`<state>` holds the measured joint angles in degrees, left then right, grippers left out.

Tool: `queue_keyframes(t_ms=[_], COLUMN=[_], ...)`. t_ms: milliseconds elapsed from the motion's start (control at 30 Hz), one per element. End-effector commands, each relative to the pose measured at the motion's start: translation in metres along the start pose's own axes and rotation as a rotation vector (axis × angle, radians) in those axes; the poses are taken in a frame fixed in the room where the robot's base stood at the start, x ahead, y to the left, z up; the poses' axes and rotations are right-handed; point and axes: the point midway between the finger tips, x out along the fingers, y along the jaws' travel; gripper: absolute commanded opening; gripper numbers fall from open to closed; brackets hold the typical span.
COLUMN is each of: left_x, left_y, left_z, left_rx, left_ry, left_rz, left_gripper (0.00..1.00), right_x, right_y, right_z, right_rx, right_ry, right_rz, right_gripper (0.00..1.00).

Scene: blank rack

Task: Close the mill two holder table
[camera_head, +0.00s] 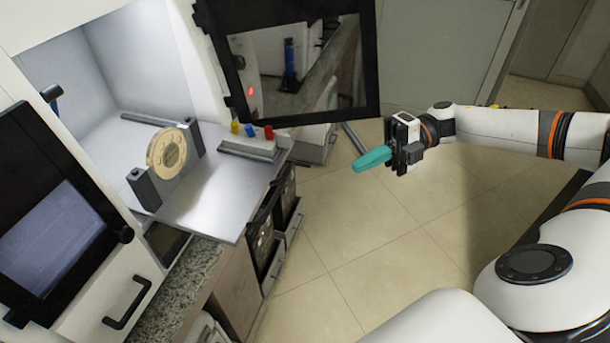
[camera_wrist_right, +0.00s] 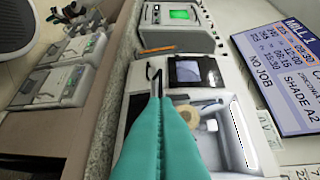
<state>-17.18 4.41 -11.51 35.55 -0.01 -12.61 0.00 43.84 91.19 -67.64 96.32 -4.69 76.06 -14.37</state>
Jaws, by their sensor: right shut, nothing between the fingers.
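The holder table (camera_head: 215,198) is a flat light-grey plate sticking out of the open white mill chamber at the left in the head view. A round beige disc (camera_head: 165,152) stands upright on it in a dark two-post holder (camera_head: 145,190). My right gripper (camera_head: 357,165) has teal fingers, shut and empty, in the air to the right of the table and apart from it. In the right wrist view the shut fingers (camera_wrist_right: 163,100) point toward a white mill chamber, and a beige disc (camera_wrist_right: 212,122) shows partly behind them. My left gripper is not in view.
A dark-framed glass door (camera_head: 300,112) hangs at the upper middle. A black handle (camera_head: 127,303) is below left. Open tiled floor (camera_head: 350,240) lies below my right gripper. A screen (camera_wrist_right: 285,75) shows in the wrist view.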

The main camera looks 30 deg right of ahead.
Motion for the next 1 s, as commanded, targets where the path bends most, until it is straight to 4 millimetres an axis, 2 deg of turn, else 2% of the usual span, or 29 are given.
queue_keyframes(t_ms=[467,700,1000], left_x=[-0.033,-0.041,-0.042], left_y=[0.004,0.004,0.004], left_z=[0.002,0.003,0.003], left_rx=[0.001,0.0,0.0], left_ry=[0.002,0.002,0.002], left_rz=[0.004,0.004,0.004], left_gripper=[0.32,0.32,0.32], right_x=[0.096,0.115,0.119], right_y=[-0.004,-0.002,0.0], right_z=[-0.002,-0.025,-0.03], right_rx=[-0.001,0.0,0.001], right_ry=[-0.002,0.003,0.004], right_rz=[-0.003,-0.002,-0.001], right_gripper=[0.0,0.0,0.0])
